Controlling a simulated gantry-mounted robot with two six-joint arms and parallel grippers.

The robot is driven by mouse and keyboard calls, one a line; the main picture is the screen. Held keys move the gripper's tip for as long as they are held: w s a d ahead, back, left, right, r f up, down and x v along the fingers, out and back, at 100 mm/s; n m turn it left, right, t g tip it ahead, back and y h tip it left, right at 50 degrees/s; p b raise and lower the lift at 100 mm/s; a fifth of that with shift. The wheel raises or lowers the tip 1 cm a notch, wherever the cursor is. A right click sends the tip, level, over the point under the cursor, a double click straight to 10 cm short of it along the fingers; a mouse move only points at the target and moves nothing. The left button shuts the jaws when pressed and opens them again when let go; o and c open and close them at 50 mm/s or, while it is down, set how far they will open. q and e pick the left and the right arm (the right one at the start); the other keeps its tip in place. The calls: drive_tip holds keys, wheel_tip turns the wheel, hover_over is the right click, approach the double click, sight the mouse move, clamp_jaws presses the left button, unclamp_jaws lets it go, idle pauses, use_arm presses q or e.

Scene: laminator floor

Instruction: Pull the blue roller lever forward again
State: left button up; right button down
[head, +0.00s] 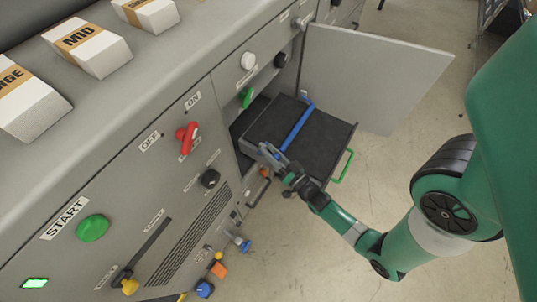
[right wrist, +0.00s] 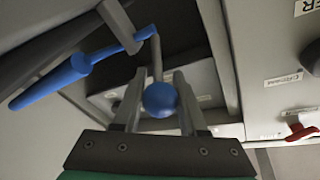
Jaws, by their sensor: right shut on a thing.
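The blue roller lever has a round blue knob (right wrist: 160,99), which sits between the fingers of my right gripper (right wrist: 160,85) in the right wrist view. A grey rod runs up from the knob to a blue bar (right wrist: 80,68) on the left. In the head view a long blue bar (head: 295,130) lies across a dark pull-out tray (head: 325,145). My right gripper (head: 268,152) is at the bar's near end, shut on the lever; its fingers hide most of the grip there. My left gripper is out of view.
An open grey door (head: 375,75) stands behind the tray. The tray has a green handle (head: 343,166). A green knob (head: 246,97), a red lever (head: 187,137) and a black knob (head: 210,178) are on the machine front. Floor right of the tray is clear.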

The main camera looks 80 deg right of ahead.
drive_tip(key=shift+f, duration=0.1)
idle(0.3)
drive_tip(key=shift+c, duration=2.4)
unclamp_jaws()
drive_tip(key=p+v, duration=0.3)
drive_tip(key=v, duration=0.8)
drive_tip(key=shift+s+a, duration=0.25)
drive_tip(key=shift+d, duration=0.15)
